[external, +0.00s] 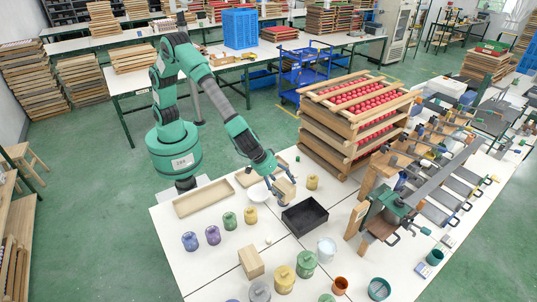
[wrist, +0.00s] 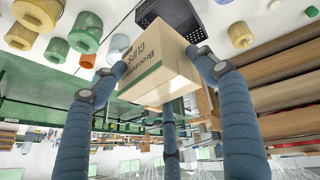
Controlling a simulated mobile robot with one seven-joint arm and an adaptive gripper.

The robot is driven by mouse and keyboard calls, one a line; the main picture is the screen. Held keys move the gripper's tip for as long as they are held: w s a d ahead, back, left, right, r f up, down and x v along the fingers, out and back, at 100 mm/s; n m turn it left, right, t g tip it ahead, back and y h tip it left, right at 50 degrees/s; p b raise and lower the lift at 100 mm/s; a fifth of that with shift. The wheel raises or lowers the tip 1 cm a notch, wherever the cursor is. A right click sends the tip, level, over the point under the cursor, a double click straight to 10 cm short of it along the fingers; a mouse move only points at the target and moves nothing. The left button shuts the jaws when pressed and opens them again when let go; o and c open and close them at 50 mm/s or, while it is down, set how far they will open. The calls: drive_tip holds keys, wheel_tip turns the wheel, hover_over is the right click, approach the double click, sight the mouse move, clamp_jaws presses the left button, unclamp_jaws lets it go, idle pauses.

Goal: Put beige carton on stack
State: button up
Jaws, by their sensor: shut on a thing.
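My gripper (external: 281,191) is shut on a beige carton (external: 285,187), above the white table and just up and left of the black crate. In the wrist view the carton (wrist: 160,65) sits tilted between my blue fingers, with dark printed lettering on its side. A second beige carton (external: 251,262) stands on the table near the front. A tall stack of wooden trays (external: 345,140) with red round items stands at the table's back right. I cannot tell which pile the task calls the stack.
The black crate (external: 304,216) is close to the held carton. A yellow jar (external: 312,183), a white bowl (external: 258,192) and a wooden tray (external: 202,199) are nearby. Several coloured jars stand left and front. A rack of tools (external: 415,185) stands at right. Some table between the jars is clear.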

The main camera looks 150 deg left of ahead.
drive_tip(key=s+a+r+n+p, duration=0.1)
drive_tip(key=s+a+r+p, duration=0.1)
drive_tip(key=s+a+r, duration=0.55)
drive_tip(key=s+a+r+p, duration=0.2)
drive_tip(key=s+a, duration=0.3)
drive_tip(key=a, duration=0.6)
drive_tip(key=s+a+r+n+p, duration=0.1)
drive_tip(key=s+a+r, duration=0.4)
drive_tip(key=a, duration=0.5)
drive_tip(key=s+a+r+p, duration=0.1)
drive_tip(key=s+a+r, duration=0.3)
drive_tip(key=s, duration=0.5)
drive_tip(key=s+a+r+g+p, duration=0.1)
drive_tip(key=s+a+r+p, duration=0.1)
drive_tip(key=s+a+r, duration=0.2)
drive_tip(key=s+a+r+n+p, duration=0.1)
drive_tip(key=s+a+r+p, duration=0.1)
drive_tip(key=s+a, duration=0.6)
drive_tip(key=s+r, duration=0.1)
drive_tip(key=s, duration=0.6)
drive_tip(key=shift+s+a+r+y, duration=0.2)
drive_tip(key=shift+a+r+y, duration=0.1)
drive_tip(key=shift+a+r, duration=0.1)
drive_tip(key=shift+w+a, duration=0.1)
